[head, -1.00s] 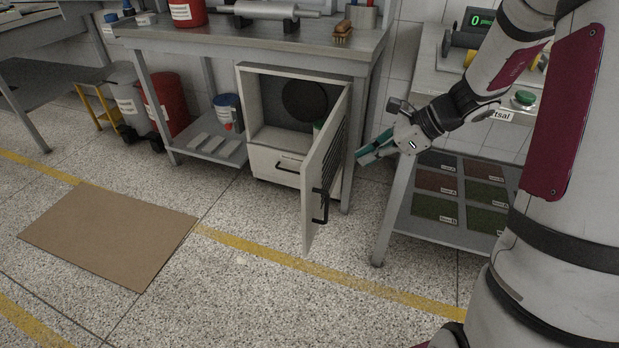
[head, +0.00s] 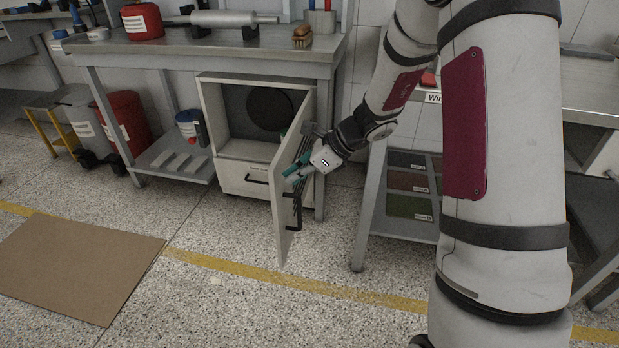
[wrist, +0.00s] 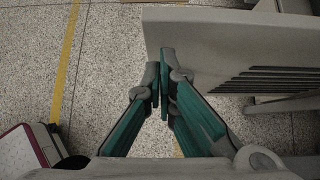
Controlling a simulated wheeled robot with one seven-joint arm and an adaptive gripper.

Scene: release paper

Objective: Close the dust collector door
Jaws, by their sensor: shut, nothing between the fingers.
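The dust collector (head: 207,105) is a white cabinet under the workbench. Its open interior shows a dark round disc (head: 270,110) at the back. The door (head: 284,222) stands open, hinged on the right side and swung toward the front, with a black handle (head: 297,212) on it. In the wrist view the door (wrist: 215,48) shows at upper right, with slots across it. My gripper (head: 287,176) has green fingers and is shut and empty. It is at the door's slotted outer face, near its upper part. In the wrist view the fingertips (wrist: 164,62) overlap the door's edge; I cannot tell if they touch it.
A drawer (head: 240,178) is closed below the opening. The workbench (head: 215,66) stands above, its leg just right of the cabinet. A shelf rack (head: 370,225) stands to the right. Cardboard (head: 75,265) lies on the floor at left. The floor before the cabinet is clear.

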